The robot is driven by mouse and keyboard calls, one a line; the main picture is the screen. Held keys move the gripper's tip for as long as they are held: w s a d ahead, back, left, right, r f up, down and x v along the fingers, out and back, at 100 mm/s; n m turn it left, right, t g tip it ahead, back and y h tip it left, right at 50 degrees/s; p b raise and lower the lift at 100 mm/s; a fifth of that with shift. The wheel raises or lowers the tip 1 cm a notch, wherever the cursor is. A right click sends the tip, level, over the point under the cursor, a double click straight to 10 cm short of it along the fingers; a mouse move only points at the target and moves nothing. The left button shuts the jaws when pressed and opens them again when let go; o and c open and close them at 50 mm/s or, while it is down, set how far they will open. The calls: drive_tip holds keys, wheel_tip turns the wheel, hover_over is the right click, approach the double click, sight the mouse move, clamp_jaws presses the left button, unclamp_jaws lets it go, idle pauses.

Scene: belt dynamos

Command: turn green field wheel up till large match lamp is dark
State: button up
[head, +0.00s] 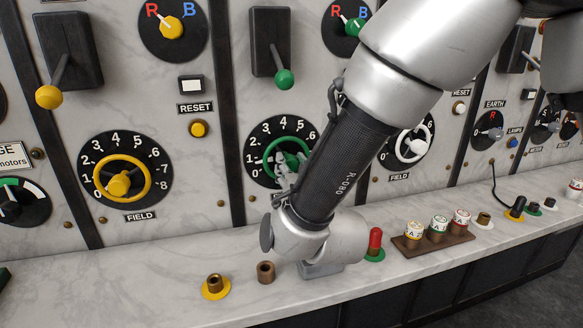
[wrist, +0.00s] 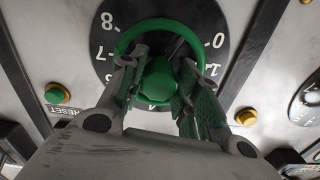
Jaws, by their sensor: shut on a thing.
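The green field wheel (head: 283,157) is on a black dial numbered from 0 up, in the middle of the marble panel. My arm hides the dial's lower right. My gripper (head: 287,172) reaches it from below and in front. In the wrist view, which shows the dial upside down, my gripper (wrist: 158,82) has a finger on each side of the wheel's green hub (wrist: 157,80) and is shut on it. The green rim (wrist: 160,27) passes above and around the fingers. The wheel's pointer reading is hidden. I cannot make out a large match lamp in either view.
A yellow field wheel (head: 119,182) is to the left and a white one (head: 410,146) to the right. A green-knobbed lever (head: 285,79) hangs above. On the ledge are a brown socket (head: 265,272), a red plug (head: 375,241) and a rack of lettered pegs (head: 437,236).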

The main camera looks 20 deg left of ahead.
drive_tip(key=m, duration=0.4)
drive_tip(key=shift+m, duration=0.3)
drive_tip(key=m, duration=0.5)
drive_tip(key=shift+m, duration=0.3)
drive_tip(key=m, duration=0.4)
drive_tip(key=shift+m, duration=2.5)
drive_tip(key=o, duration=1)
drive_tip(key=shift+r, duration=0.1)
